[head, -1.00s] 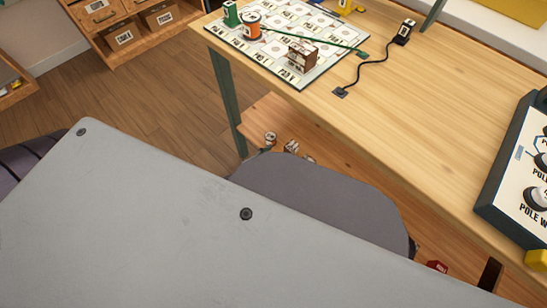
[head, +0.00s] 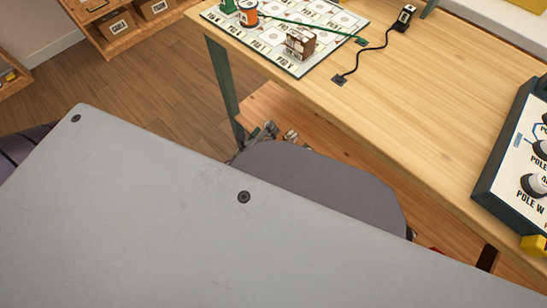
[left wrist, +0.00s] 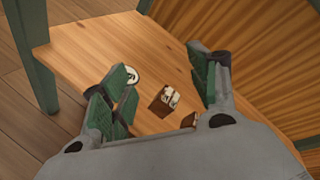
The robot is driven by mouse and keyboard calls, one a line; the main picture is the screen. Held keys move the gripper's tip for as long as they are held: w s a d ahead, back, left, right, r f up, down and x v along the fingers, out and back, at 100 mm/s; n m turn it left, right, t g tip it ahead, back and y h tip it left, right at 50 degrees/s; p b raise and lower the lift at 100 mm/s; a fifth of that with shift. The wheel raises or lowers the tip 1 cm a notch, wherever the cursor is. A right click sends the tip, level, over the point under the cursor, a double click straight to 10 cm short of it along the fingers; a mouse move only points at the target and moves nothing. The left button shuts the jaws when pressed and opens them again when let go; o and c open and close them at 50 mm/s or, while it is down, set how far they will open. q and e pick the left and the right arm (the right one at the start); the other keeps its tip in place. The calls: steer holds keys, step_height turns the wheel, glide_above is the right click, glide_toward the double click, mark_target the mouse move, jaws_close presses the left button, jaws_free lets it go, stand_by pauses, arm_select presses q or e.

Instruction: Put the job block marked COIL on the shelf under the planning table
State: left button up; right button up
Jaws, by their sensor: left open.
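My left gripper (left wrist: 164,78) is open over the shelf (left wrist: 85,50) under the planning table, its green-padded fingers on either side of a small brown block with a pale marked top (left wrist: 170,96). The block stands on the shelf, apart from both fingers as far as I can tell. A round white-topped piece (left wrist: 132,75) is partly hidden by the left-hand finger. Another brown piece (left wrist: 188,120) shows at the gripper's lower edge. I cannot read COIL on any block. In the head view, the gripper (head: 272,133) is small and partly hidden at the shelf (head: 262,108). My right gripper is out of view.
The planning table (head: 420,110) bears a board (head: 292,65) with a brown block (head: 299,42), an orange cylinder (head: 246,14) and a green piece (head: 228,6). A dial panel (head: 512,160) stands at the right. A green table leg (left wrist: 36,55) borders the shelf.

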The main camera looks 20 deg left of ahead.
arm_select(q)
steer(key=s+d+f+n+g+h, duration=0.1)
steer(key=s+d+n+g, duration=0.3)
steer(key=n, duration=0.8)
steer(key=s+d+f+n+g+h, duration=0.1)
steer(key=s+d+n+g, duration=0.3)
steer(key=s+n, duration=0.4)
steer(key=n+g, duration=0.1)
steer(key=n, duration=0.4)
steer(key=shift+s+d+g+h, duration=0.15)
steer(key=shift+d+g+h, duration=0.15)
steer(key=shift+d+h, duration=0.1)
steer(key=shift+f, duration=0.1)
